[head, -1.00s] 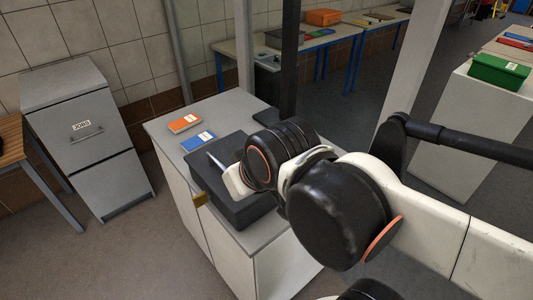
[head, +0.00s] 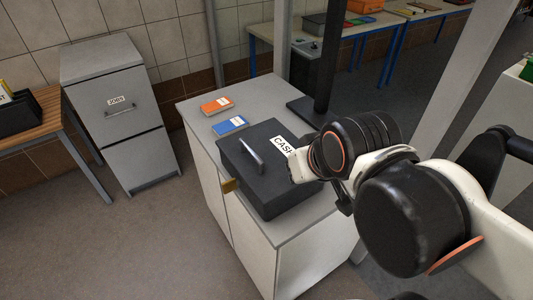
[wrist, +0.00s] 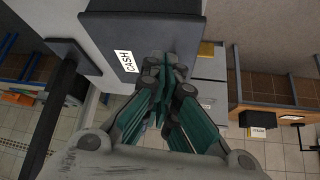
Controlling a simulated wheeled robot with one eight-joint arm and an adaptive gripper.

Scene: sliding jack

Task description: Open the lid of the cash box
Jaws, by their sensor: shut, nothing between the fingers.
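The cash box (head: 262,195) is dark grey and stands on the grey top of a white cabinet. Its lid looks shut, with a metal bar handle (head: 252,153) and a white CASH label (head: 284,146), partly hidden by my arm. In the wrist view the box (wrist: 170,30) fills the upper middle, with its label (wrist: 126,61) beside the fingers. My gripper (wrist: 165,68) is shut and empty, over or close to the lid; contact cannot be told. In the head view my arm mostly hides the gripper.
An orange booklet (head: 217,106) and a blue booklet (head: 230,125) lie behind the box on the cabinet top (head: 258,96). A black post (head: 327,60) stands at the back right. A grey drawer cabinet (head: 122,115) stands left. The floor in front is clear.

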